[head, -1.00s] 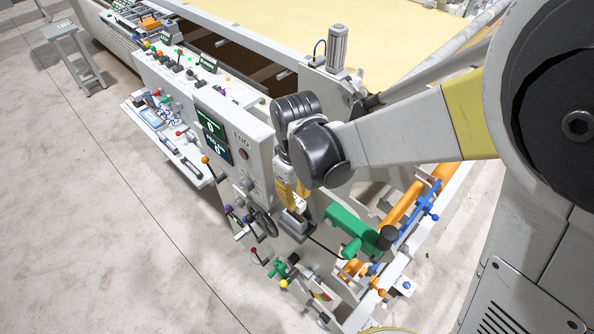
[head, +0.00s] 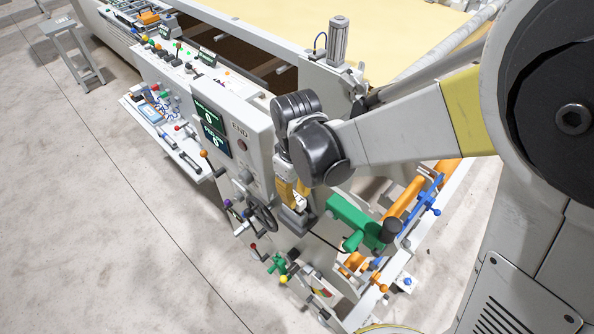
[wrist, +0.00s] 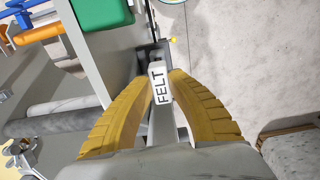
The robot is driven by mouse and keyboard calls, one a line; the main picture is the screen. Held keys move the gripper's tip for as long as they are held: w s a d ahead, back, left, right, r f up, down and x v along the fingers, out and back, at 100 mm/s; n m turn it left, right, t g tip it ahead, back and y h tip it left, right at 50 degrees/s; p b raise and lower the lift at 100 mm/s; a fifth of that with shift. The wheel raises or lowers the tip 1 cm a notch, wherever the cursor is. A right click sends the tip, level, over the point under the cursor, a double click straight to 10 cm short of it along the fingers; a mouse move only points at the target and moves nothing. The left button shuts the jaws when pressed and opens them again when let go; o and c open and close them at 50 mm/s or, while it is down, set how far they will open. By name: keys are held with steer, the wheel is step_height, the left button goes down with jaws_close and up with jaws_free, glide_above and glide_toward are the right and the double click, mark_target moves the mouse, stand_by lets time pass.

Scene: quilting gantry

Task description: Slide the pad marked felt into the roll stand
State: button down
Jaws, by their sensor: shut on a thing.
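The pad marked felt (wrist: 160,86) is pale with dark FELT lettering, seen between the fingers in the wrist view. My gripper (wrist: 157,76) has yellow ribbed fingers and is shut on this pad. In the head view my gripper (head: 296,200) points down, just right of the END panel, and the pad is mostly hidden by the fingers. A grey block-like holder (head: 294,222) is right below the fingertips; it may be part of the roll stand. In the wrist view a dark grey slotted bracket (wrist: 150,55) is just beyond the pad. I cannot tell whether the pad touches it.
The END panel (head: 240,150), with a handwheel (head: 263,218) below, is close left of my gripper. A green motor-like part (head: 352,222) and orange rollers (head: 405,203) lie to the right. Small coloured knobs and levers stick out below. Open floor (head: 110,230) is at left.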

steer(key=shift+f+b, duration=0.5)
steer(key=shift+f, duration=0.1)
steer(key=c, duration=1.3)
jaws_free()
steer(key=shift+r, duration=0.15)
step_height(320, 180, up, 12)
steer(key=shift+f, duration=0.1)
steer(key=shift+s, duration=0.1)
